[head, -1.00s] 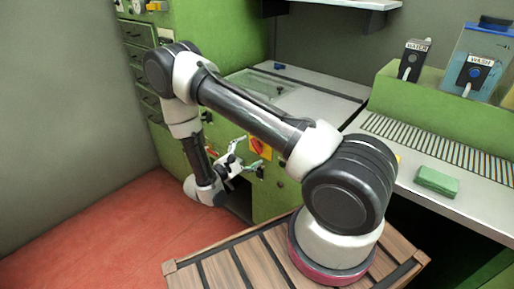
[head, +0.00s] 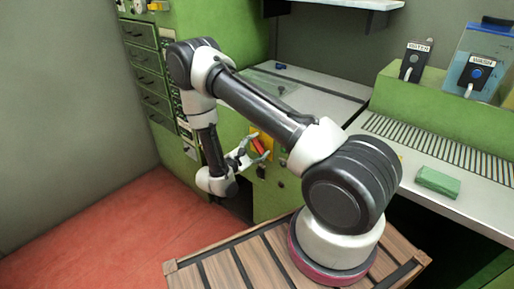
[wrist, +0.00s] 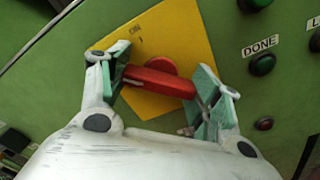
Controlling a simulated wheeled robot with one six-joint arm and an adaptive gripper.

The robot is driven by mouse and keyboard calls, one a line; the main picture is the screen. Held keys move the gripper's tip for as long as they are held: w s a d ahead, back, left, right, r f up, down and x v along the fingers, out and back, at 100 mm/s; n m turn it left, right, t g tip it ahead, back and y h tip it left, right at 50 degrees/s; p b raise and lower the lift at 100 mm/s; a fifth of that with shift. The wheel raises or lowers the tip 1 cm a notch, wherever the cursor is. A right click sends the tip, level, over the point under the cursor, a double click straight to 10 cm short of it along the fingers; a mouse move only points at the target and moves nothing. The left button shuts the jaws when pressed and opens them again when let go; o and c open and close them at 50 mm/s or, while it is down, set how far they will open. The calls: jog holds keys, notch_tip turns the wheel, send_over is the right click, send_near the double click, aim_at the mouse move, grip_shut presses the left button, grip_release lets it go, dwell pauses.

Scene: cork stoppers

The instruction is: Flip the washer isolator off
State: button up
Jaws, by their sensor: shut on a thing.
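The washer isolator is a red rotary handle (wrist: 160,82) on a yellow plate (wrist: 185,30), fixed to the green cabinet front. In the wrist view the handle lies nearly crosswise, slightly tilted, its right end lower. My gripper (wrist: 162,88) has its green-padded fingers at the two ends of the handle and is shut on it. In the head view my gripper (head: 254,153) is at the yellow plate (head: 266,137), with the red handle (head: 259,146) between the fingers.
A green button labelled DONE (wrist: 262,64) and a small red button (wrist: 264,124) sit right of the plate. A worktop with a green block (head: 437,181) and WATER and WASH units is at the right. Red floor is open at the left.

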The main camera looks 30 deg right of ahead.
jog(key=shift+n, duration=0.3)
jog(key=n, duration=0.4)
jog(key=shift+n, duration=2.1)
jog(key=o, duration=1)
jog(key=shift+a, duration=0.1)
